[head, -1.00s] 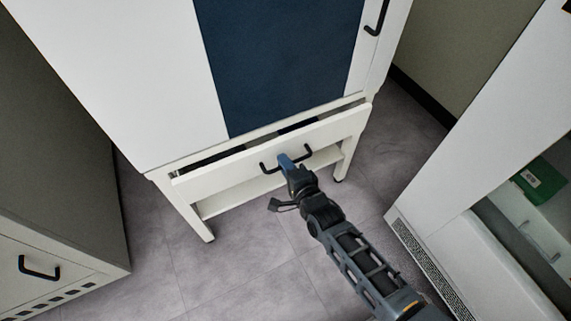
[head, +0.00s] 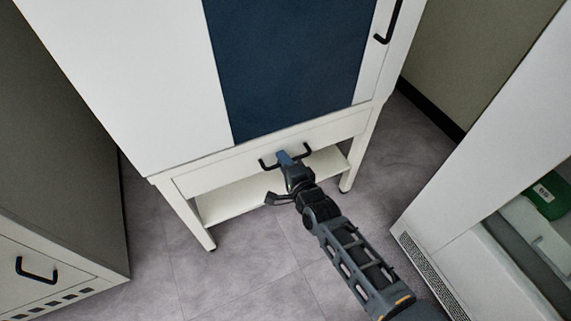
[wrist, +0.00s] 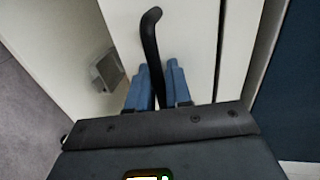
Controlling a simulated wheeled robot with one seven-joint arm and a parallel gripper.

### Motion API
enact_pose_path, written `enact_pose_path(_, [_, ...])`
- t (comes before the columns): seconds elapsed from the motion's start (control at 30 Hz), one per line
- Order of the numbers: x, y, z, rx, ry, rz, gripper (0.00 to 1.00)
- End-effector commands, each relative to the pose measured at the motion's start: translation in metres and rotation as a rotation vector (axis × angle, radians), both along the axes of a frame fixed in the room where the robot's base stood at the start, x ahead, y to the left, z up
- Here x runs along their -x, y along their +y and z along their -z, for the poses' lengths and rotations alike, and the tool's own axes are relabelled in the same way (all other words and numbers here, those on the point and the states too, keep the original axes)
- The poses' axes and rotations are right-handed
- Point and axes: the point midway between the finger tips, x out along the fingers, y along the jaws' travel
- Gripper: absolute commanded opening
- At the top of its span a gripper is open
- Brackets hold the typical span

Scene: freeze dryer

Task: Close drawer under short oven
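The white drawer (head: 222,172) sits under the white oven cabinet with the dark blue door panel (head: 285,65). In the head view its front looks flush with the frame, with no open gap showing above it. Its black bar handle (head: 304,150) also shows in the wrist view (wrist: 149,40). My gripper (head: 284,157) is at the handle. In the wrist view its two blue fingers (wrist: 156,80) stand close on either side of the bar and look closed around it. The gripper body hides the lower part of the handle there.
An open shelf (head: 235,202) lies below the drawer between the stand's legs. A grey-white cabinet (head: 60,250) stands at left. A white unit (head: 470,160) with a green item (head: 550,200) inside stands at right. Grey floor (head: 250,265) is clear in front.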

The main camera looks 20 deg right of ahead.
Motion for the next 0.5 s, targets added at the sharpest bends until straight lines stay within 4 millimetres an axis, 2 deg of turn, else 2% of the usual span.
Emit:
enact_pose_path(0.1, [-0.001, 0.000, -0.001, 0.000, -0.003, 0.000, 0.29])
enact_pose_path(0.33, [0.000, 0.000, -0.002, 0.000, -0.006, 0.001, 0.29])
enact_pose_path(0.5, [0.016, 0.000, -0.005, 0.000, -0.003, 0.000, 0.29])
